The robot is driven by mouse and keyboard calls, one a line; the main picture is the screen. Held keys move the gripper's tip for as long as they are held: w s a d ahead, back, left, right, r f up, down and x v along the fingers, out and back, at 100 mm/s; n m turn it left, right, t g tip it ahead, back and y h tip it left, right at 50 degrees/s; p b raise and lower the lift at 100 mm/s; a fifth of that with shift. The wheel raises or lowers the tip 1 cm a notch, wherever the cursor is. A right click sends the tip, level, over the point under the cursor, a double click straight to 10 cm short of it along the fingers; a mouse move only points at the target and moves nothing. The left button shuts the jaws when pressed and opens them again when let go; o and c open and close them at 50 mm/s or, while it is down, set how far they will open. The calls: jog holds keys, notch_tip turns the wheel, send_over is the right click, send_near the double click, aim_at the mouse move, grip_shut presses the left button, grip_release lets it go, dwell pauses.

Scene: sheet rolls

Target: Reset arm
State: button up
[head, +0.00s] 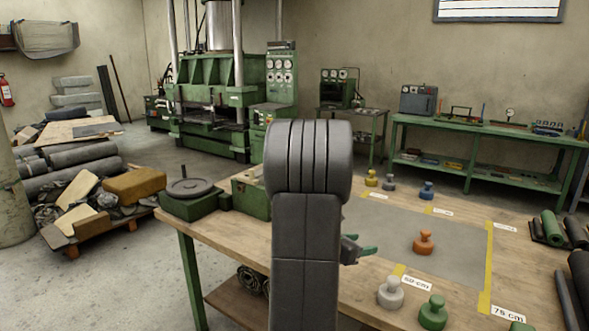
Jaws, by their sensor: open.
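My arm rises in the centre of the head view and hides part of the table behind it. My gripper (364,244) shows only in part at the right side of my arm, with green-tipped fingers. It is open, and no object shows between its fingers. It is over the left part of the grey sheet (455,244) on the wooden table. I cannot tell its exact height.
An orange weight (424,243) stands on the sheet. A white weight (390,293) and a green weight (433,312) stand at the front; yellow, grey and blue weights (427,190) at the back. Dark rolls (575,232) lie right. A green box (251,193) stands left.

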jog(key=f, duration=0.1)
jog(key=d+f, duration=0.1)
jog(key=f, duration=0.1)
jog(key=shift+w, duration=0.2)
